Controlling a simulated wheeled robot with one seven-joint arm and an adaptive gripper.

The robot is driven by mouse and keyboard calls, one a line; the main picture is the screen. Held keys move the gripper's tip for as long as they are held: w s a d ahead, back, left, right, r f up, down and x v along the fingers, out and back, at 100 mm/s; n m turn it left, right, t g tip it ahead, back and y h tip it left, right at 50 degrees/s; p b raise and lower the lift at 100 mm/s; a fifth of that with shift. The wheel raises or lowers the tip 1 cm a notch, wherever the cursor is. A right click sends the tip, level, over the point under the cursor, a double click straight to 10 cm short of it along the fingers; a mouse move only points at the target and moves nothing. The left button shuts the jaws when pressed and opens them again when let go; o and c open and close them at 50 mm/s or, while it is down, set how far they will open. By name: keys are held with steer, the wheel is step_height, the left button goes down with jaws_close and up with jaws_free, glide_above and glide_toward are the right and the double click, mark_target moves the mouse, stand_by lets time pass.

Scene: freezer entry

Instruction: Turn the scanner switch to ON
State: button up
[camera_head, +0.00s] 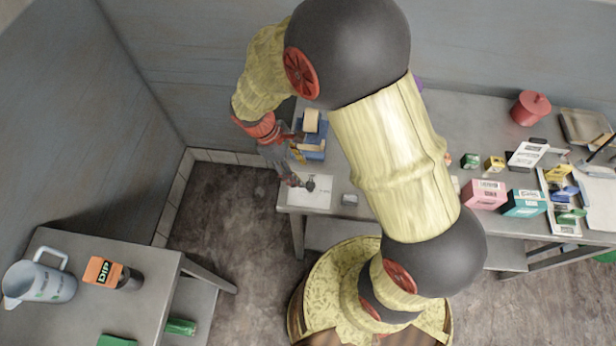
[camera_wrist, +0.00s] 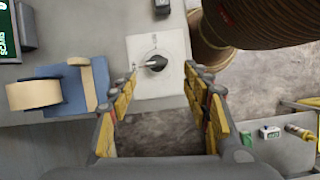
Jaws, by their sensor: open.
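The scanner switch is a dark rotary knob (camera_wrist: 155,62) on a white panel (camera_wrist: 160,25) lying on the grey table. The knob (camera_head: 310,184) also shows in the head view, at the table's left front corner. Its pointer lies roughly sideways in the wrist view; the panel lettering is too small to read. My gripper (camera_wrist: 161,76) is open and empty, its fingers spread to either side of the knob in the picture. I cannot tell whether a finger touches it. In the head view my gripper (camera_head: 290,168) hangs beside the table's left edge, by the panel.
A blue tape dispenser (camera_wrist: 68,95) with a tan roll sits close to the panel. A small dark device (camera_wrist: 162,8) lies beyond it. Boxes, including a pink one (camera_head: 484,194), stand farther right. A side table (camera_head: 150,265) with a jug (camera_head: 40,283) is at left.

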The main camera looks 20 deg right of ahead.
mark_target(310, 182)
steer(key=shift+n, duration=0.6)
steer(key=shift+w+d+b+x, duration=0.15)
steer(key=shift+b+x, duration=0.05)
steer(key=shift+x, duration=1.65)
steer(key=shift+w+d+b+x, duration=0.1)
steer(key=shift+b+x, duration=0.1)
steer(key=shift+x, duration=1.6)
steer(key=shift+c, duration=0.2)
steer(key=c, duration=1.1)
